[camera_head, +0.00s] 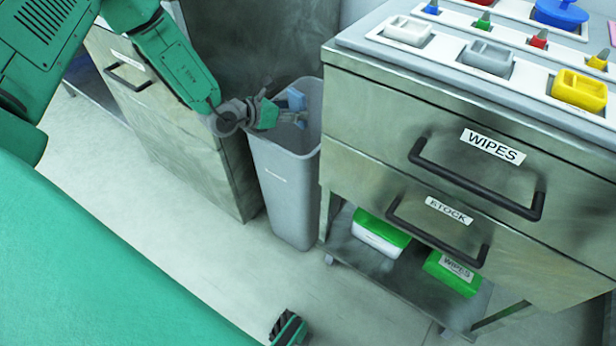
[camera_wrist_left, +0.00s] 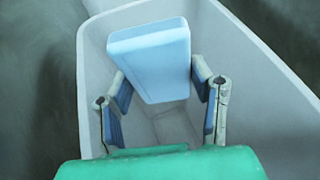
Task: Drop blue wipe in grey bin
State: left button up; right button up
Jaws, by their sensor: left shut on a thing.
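The blue wipe (camera_head: 296,99) is a light blue, flat, block-like piece at the mouth of the grey bin (camera_head: 286,190). My left gripper (camera_head: 291,117) reaches over the bin's near rim and is shut on the wipe. In the left wrist view the wipe (camera_wrist_left: 152,58) sits between the two fingers of the left gripper (camera_wrist_left: 160,85), with the inner walls of the bin (camera_wrist_left: 245,60) around it and the bin floor visible below.
A steel drawer cabinet (camera_head: 375,110) labelled WIPES and STOCK stands right of the bin, with coloured containers on top and green-and-white boxes (camera_head: 380,232) on its lower shelf. Another cabinet (camera_head: 165,115) stands left of the bin.

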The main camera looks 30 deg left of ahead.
pick_arm(q)
jog(key=o, duration=1.2)
jog(key=shift+o, duration=0.3)
jog(key=shift+d, duration=0.1)
jog(key=shift+r, duration=0.1)
jog(key=v, duration=1.2)
